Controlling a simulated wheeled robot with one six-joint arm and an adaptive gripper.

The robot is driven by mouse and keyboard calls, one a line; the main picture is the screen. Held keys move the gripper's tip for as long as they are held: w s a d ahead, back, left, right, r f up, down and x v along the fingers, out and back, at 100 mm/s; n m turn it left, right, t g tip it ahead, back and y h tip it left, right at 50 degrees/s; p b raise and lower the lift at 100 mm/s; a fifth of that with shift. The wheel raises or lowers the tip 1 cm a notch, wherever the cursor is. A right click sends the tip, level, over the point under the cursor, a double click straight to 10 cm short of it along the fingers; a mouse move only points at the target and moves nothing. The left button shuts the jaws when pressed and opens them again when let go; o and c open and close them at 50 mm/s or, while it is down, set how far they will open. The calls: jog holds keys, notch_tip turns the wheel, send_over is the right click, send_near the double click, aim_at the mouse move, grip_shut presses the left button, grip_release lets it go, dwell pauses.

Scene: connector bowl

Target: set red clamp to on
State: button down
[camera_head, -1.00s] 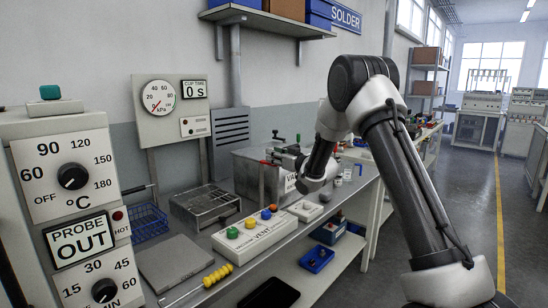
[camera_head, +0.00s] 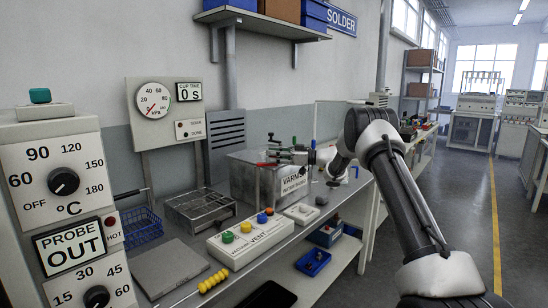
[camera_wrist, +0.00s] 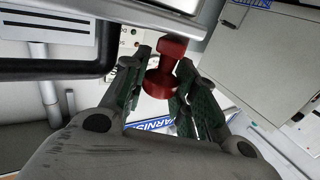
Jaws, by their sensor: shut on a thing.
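The red clamp (camera_wrist: 160,84) shows in the wrist view as a red knob with a round collar, below a grey metal edge. My gripper (camera_wrist: 164,62) has its two green-padded fingers on either side of it, shut on it. My gripper (camera_head: 287,157) reaches over the top of that box from the right. The fingers partly hide the clamp, and its exact setting cannot be told.
A VENT panel with coloured buttons (camera_head: 247,246) stands in front of the box. A wire rack (camera_head: 198,212) and a blue basket (camera_head: 141,228) are to the left. A green-handled piece (camera_head: 293,141) rises behind my gripper. A gauge panel (camera_head: 167,128) is at the back.

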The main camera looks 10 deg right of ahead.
jog(key=shift+w, duration=0.1)
dwell(0.3)
jog(key=c, duration=1.1)
grip_release()
